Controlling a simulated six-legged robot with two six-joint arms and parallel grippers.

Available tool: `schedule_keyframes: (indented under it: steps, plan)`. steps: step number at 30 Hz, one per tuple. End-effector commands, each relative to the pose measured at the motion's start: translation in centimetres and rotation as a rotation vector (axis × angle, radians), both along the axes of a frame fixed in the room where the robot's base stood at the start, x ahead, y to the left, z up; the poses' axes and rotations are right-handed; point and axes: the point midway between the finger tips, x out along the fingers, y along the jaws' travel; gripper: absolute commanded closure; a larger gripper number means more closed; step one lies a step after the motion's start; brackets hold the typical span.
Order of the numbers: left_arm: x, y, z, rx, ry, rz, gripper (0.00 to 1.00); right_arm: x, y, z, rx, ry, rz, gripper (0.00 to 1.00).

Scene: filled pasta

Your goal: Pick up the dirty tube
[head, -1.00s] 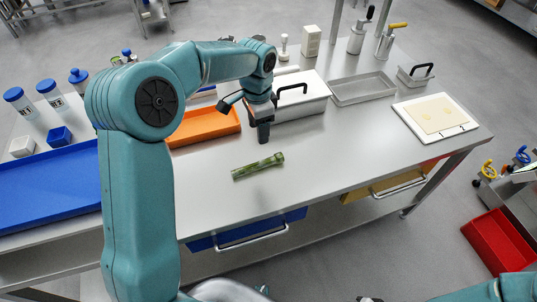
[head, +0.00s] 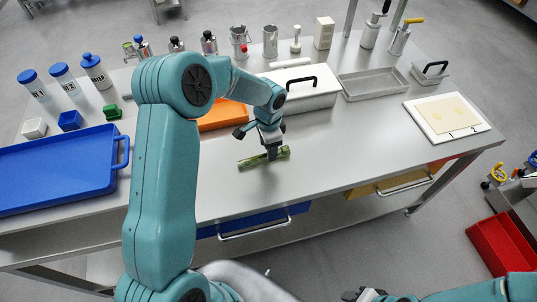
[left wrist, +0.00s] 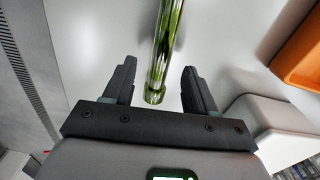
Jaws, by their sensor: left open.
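The dirty tube (head: 250,160) is a green, streaked cylinder lying on the grey steel table. My left gripper (head: 272,154) is over it in the head view, pointing down and hiding its middle. In the left wrist view the tube (left wrist: 166,45) shows glossy green, with one end between my two open black fingers (left wrist: 158,75). A gap shows on each side, so the fingers do not grip it. My right gripper (head: 365,295) shows only in part at the bottom edge; its jaws cannot be made out.
An orange tray (head: 222,116) and a white lidded box (head: 305,97) with a black handle stand behind the tube. A blue tray (head: 60,170) lies at the left. A white board (head: 448,118) lies at the right. The tabletop around the tube is clear.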

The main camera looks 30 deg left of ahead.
Motion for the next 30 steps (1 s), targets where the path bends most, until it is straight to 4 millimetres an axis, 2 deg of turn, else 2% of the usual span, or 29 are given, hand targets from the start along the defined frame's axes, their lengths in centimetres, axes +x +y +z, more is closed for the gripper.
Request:
schedule_keyframes:
  steps: [2, 6, 14, 15, 17, 18, 20, 30]
  plan:
    - [-0.2, 0.0, -1.3, -0.002, 0.008, 0.000, 0.43, 0.0, 0.0, 0.7, 0.000, 0.000, 0.000, 0.57]
    - [0.0, 0.0, -3.2, -0.001, 0.004, 0.001, 0.43, 0.0, 0.0, 0.8, 0.000, 0.000, 0.000, 0.57]
    - [0.1, 0.0, -3.6, 0.000, 0.000, 0.001, 0.43, 0.0, 0.0, 0.8, 0.000, 0.000, 0.000, 0.57]
    - [0.1, 0.0, -3.6, 0.000, 0.000, 0.000, 0.50, 0.0, 0.0, 0.8, 0.000, 0.000, 0.000, 0.57]
    - [0.1, 0.0, -3.6, 0.000, 0.001, 0.000, 0.69, 0.0, 0.0, 0.8, 0.000, 0.000, 0.000, 0.57]
    - [0.1, 0.0, -3.6, 0.000, 0.001, 0.000, 0.82, 0.0, 0.0, 0.8, 0.000, 0.000, 0.000, 0.57]
    - [0.1, 0.0, -3.6, 0.000, 0.001, 0.000, 1.00, 0.0, 0.0, 0.8, 0.000, 0.000, 0.000, 0.57]
    - [0.1, 0.0, -3.4, 0.001, 0.001, 0.000, 1.00, 0.0, 0.0, 0.8, 0.000, 0.000, 0.000, 0.57]
